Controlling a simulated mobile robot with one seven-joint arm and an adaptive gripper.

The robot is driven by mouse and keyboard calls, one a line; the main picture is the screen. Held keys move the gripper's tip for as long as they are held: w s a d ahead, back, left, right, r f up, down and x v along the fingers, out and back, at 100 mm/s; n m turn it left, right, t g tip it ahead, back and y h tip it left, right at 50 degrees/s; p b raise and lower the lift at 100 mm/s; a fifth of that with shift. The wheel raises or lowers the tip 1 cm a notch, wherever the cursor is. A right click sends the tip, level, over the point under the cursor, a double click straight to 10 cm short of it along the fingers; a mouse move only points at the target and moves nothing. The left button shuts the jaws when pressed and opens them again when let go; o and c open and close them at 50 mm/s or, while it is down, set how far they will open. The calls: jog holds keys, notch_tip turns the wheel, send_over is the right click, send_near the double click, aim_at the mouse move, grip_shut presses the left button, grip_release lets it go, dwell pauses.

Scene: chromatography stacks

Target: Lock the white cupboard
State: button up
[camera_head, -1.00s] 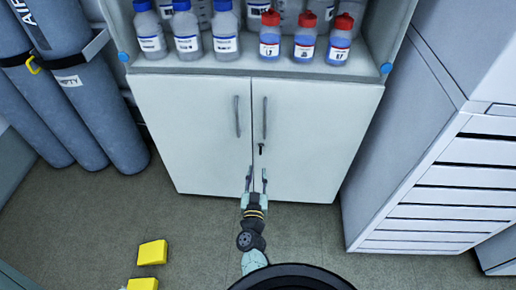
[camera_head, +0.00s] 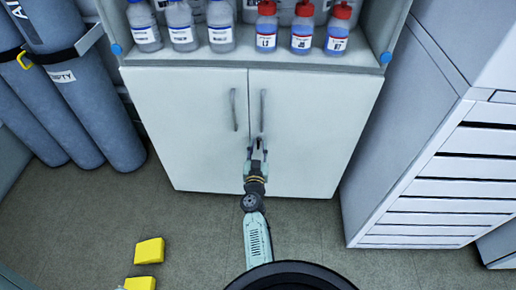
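The white cupboard (camera_head: 190,130) stands straight ahead with both doors shut. Each door has a grey vertical bar handle, the left handle (camera_head: 234,110) and the right handle (camera_head: 263,110), close to the middle seam. My gripper (camera_head: 257,144) is in front of the right door by the seam, just below the right handle, at the spot of the lock. Its fingers look close together. The small dark key in the lock is hidden behind the fingers, so I cannot tell whether they grip it.
The open shelf (camera_head: 200,57) above the doors holds several blue-capped and red-capped bottles. Grey gas cylinders (camera_head: 75,100) stand at left. A white drawer unit (camera_head: 430,190) stands at right. Yellow blocks (camera_head: 149,251) lie on the floor at lower left.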

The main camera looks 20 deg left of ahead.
jog(key=shift+c, duration=0.3)
grip_shut()
dwell(0.5)
jog(key=m, duration=1.7)
jog(key=shift+d+f+m, duration=0.15)
jog(key=shift+m, duration=0.25)
dwell(0.4)
